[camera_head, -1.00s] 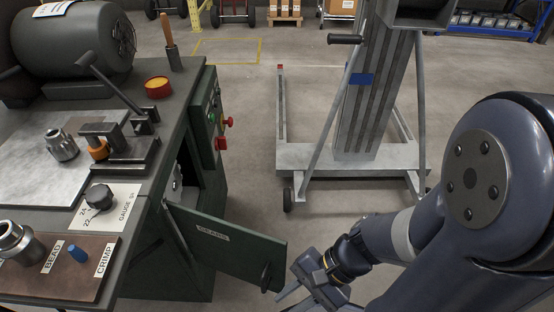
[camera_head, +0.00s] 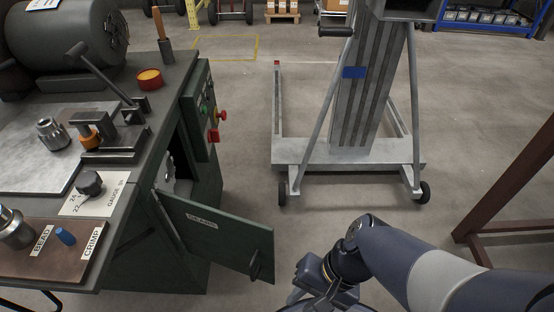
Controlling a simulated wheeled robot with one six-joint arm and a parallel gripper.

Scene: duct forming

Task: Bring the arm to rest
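My gripper (camera_head: 300,295) is low in the picture, just right of the open green door labelled GEARS (camera_head: 217,236). Its fingers are partly cut off by the bottom edge and partly hidden by my wrist, so I cannot tell how far apart they are. I see nothing held in the part that shows. My arm comes in from the lower right and bends down at the wrist. The gripper looks apart from the door.
The machine bench (camera_head: 150,180) fills the left side, with a lever, dial and metal rolls on top. Its door stands open into the aisle. A wheeled lift (camera_head: 365,120) stands behind. A brown steel frame (camera_head: 500,190) is at right. Floor between is clear.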

